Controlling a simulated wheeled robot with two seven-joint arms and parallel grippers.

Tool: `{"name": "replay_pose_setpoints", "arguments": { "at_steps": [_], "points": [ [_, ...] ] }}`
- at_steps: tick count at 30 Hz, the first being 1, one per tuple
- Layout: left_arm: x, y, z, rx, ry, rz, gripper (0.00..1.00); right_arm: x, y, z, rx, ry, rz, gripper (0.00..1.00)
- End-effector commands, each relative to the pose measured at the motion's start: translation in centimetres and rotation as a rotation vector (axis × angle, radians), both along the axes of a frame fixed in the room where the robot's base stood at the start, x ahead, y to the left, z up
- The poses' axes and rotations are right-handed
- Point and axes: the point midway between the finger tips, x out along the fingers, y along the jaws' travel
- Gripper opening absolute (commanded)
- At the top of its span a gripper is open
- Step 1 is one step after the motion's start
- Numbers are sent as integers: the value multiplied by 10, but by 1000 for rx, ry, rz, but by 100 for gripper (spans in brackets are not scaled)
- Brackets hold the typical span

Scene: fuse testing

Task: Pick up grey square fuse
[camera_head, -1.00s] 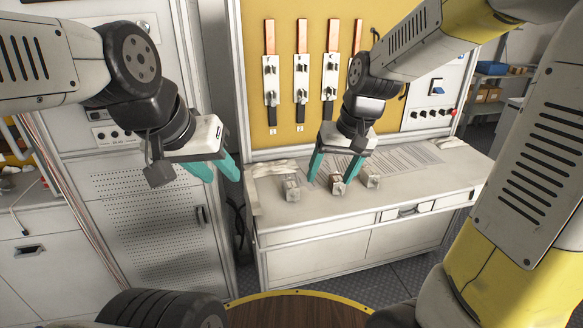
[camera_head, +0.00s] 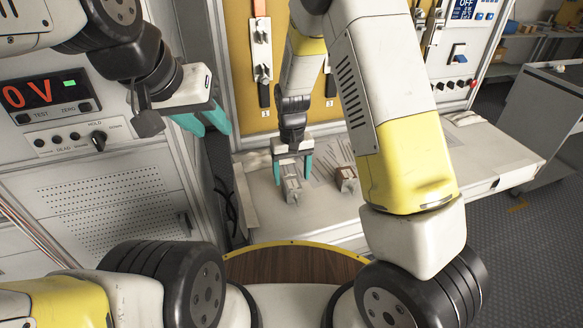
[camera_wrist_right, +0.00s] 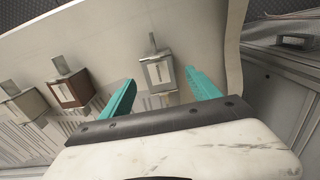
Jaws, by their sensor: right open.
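A grey square fuse (camera_head: 291,189) with metal end tabs stands on the white worktop in the head view. It also shows in the right wrist view (camera_wrist_right: 158,73), between the teal fingertips and slightly beyond them. My right gripper (camera_head: 293,170) is open, pointing down with its fingers either side of this fuse; contact is not visible. A brown fuse (camera_head: 346,180) stands to its right, and it shows in the right wrist view (camera_wrist_right: 70,91). My left gripper (camera_head: 204,124) hangs empty and open in front of the grey cabinet, away from the fuses.
Another greyish fuse (camera_wrist_right: 20,104) stands beyond the brown one in the right wrist view; my right arm hides it in the head view. A paper sheet lies on the worktop (camera_head: 450,150). A yellow panel with fuse holders (camera_head: 261,60) rises behind it.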

Motion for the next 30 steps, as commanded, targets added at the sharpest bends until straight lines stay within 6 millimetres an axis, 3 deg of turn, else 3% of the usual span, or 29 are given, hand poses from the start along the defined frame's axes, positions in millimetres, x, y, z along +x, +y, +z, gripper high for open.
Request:
{"name": "replay_pose_setpoints", "arguments": {
  "at_steps": [9,19,30],
  "points": [
    [0,0,0,0,0,0,36,1,0,-45,0,3,-2,71],
    [0,0,0,0,0,0,36,2,0,-51,1,-1,-1,69],
    [0,0,0,0,0,0,36,2,0,-51,1,-1,-1,0]
  ]
}}
